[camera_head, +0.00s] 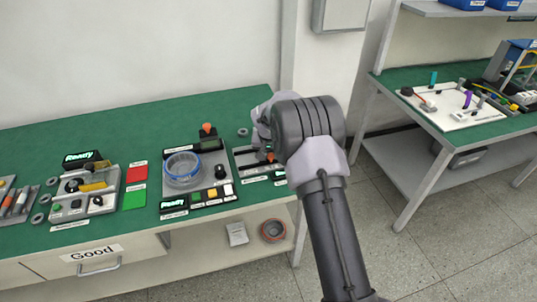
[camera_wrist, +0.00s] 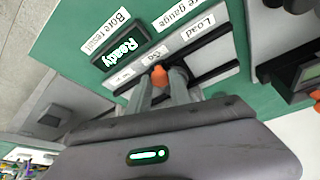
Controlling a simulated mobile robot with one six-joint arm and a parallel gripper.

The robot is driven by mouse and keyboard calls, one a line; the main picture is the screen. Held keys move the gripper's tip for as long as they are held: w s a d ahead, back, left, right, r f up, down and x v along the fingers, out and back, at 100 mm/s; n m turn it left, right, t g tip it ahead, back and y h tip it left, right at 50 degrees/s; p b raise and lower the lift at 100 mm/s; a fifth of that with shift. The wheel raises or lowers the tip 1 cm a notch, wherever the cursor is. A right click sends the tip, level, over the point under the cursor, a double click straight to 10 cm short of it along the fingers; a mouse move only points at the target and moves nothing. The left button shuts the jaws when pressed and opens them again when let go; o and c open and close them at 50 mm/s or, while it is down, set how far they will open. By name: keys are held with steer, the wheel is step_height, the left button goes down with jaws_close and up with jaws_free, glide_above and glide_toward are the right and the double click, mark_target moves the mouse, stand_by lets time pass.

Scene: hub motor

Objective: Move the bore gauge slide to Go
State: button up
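The bore gauge (camera_head: 245,162) sits at the right end of the long green bench, partly hidden by my arm in the head view. In the wrist view, its dark slot (camera_wrist: 218,72) runs beside labels that read "Load" and "Go", plus a third, hard to read. The slide's orange knob (camera_wrist: 160,74) stands by the "Go" label (camera_wrist: 154,57). My gripper (camera_wrist: 161,82) has one finger on each side of the knob, and the fingers appear shut on it. The result display (camera_wrist: 122,46) glows "Ready". In the head view my gripper (camera_head: 266,150) is over the gauge.
Left of the gauge stands a station with a blue-rimmed ring (camera_head: 183,168) and an orange knob (camera_head: 207,128). Red and green pads (camera_head: 135,185) and another "Ready" station (camera_head: 85,190) lie further left. A second green-topped bench (camera_head: 450,120) stands right, across open floor.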

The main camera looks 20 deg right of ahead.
steer(key=o, duration=0.4)
steer(key=p+v, duration=0.4)
steer(key=v, duration=1.3)
steer(key=shift+r+p, duration=0.2)
steer(key=shift+p, duration=0.1)
